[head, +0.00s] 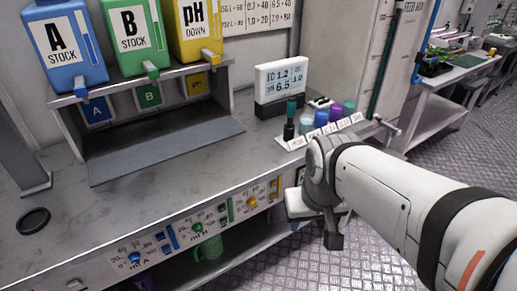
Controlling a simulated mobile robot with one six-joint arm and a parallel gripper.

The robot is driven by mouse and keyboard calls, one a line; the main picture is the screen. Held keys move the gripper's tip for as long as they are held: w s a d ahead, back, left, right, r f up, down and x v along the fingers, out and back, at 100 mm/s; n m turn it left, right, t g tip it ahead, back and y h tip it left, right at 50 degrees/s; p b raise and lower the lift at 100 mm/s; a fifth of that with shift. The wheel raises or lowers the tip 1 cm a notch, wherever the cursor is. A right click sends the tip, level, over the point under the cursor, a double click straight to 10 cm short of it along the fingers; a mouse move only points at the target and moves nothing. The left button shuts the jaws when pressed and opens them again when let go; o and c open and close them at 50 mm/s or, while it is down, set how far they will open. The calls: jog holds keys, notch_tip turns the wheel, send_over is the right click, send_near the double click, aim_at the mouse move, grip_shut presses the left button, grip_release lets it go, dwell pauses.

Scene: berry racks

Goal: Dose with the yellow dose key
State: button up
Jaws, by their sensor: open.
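The yellow controls are on the sloped front panel (215,222) of the bench, at its right end. They include a yellow knob (252,193) and a narrow yellow key (273,198) beside it; small markings there are too fine to read. My gripper (314,228) is in front of the bench, just right of and apart from the yellow controls. It is open, and its fingers are partly hidden by my wrist; I see nothing held. The yellow pH down container (194,28) stands on the shelf above.
Green (197,227) and blue (134,258) knobs lie left along the panel. A meter (281,85) reads 1.2 and 6.5. A green mug (209,248) is below. The front bench top is mostly clear.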

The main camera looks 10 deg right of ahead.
grip_shut()
dwell(1.4)
